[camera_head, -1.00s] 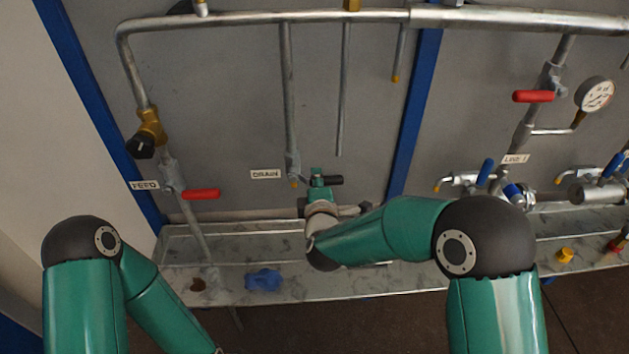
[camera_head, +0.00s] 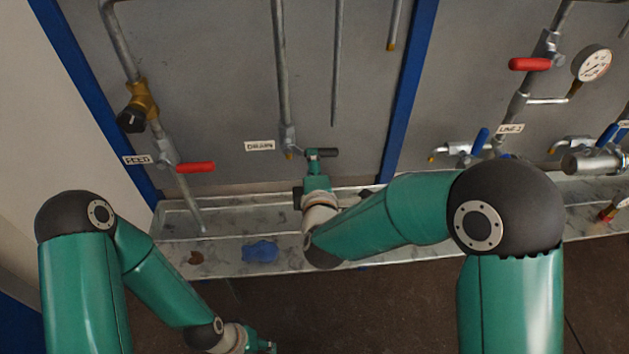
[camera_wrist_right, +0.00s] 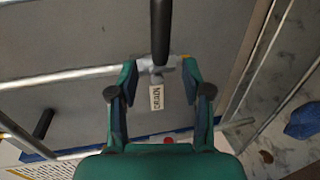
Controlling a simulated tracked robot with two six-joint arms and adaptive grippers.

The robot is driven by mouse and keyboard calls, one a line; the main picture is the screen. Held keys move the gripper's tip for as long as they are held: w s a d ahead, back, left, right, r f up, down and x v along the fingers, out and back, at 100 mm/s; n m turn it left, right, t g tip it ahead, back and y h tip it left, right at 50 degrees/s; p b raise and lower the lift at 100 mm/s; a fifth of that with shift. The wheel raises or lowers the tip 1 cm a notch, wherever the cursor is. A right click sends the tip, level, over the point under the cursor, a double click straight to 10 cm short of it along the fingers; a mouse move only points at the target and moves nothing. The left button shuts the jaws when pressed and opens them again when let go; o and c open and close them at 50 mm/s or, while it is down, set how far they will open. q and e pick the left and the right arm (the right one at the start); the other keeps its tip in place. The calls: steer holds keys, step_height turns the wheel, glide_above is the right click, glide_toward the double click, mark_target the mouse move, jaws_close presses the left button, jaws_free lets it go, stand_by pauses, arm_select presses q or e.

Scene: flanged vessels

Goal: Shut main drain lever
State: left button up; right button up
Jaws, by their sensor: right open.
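The drain valve (camera_head: 288,140) sits at the lower end of a vertical pipe beside a DRAIN label (camera_head: 259,146). Its black lever (camera_head: 326,153) points right, across the pipe. My right gripper (camera_head: 318,168) is just below and in front of the lever. In the right wrist view, my right gripper (camera_wrist_right: 160,82) is open, with the DRAIN label (camera_wrist_right: 157,97) seen between its fingers. The lever (camera_wrist_right: 160,30) lies ahead, in line with the gap; I see no contact. My left gripper (camera_head: 262,346) is partly cut off at the bottom edge; its jaws are unclear.
A red FEED lever (camera_head: 195,167) is left of the drain valve; another red lever (camera_head: 530,64) and a gauge (camera_head: 591,63) are at upper right. A tray (camera_head: 225,259) with a blue cloth (camera_head: 260,251) runs below. Blue-handled valves (camera_head: 480,141) stand at right.

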steer(key=v, duration=0.6)
